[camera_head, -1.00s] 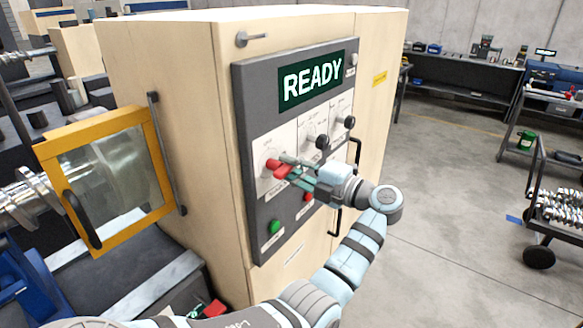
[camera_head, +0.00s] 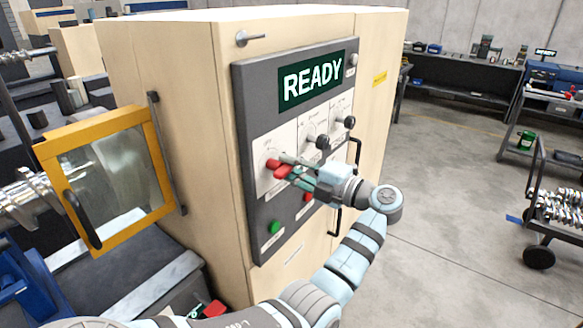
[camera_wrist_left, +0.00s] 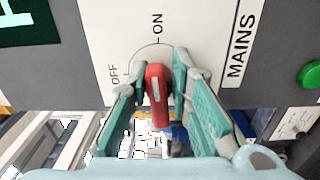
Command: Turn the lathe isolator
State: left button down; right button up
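The lathe isolator is a red handle (camera_head: 283,171) on the grey control panel (camera_head: 245,110), below the READY screen. In the left wrist view the red handle (camera_wrist_left: 157,95) sits on a white plate marked ON, OFF and MAINS. Its white stripe lines up with the ON mark in that picture. My left gripper (camera_head: 290,168) is at the panel. In the wrist view the green finger pads of my left gripper (camera_wrist_left: 157,72) stand on both sides of the handle, with a narrow gap showing at the tips. I cannot tell whether a pad touches it. My right gripper is out of view.
Black knobs (camera_head: 323,142) sit to the right of the isolator. A green button (camera_head: 274,227) and a red button (camera_head: 308,196) are below. A yellow-framed guard (camera_head: 110,175) is at left. A cart (camera_head: 560,215) stands at far right, with clear floor (camera_head: 440,200) between.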

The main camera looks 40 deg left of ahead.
pick_arm(q)
jog(key=c, duration=1.7)
grip_release()
jog(key=shift+r, duration=0.25)
jog(key=shift+o, duration=0.5)
jog(key=shift+f, duration=0.1)
jog(key=d, duration=1.2)
jog(key=shift+o, duration=0.2)
jog(key=shift+w, duration=0.1)
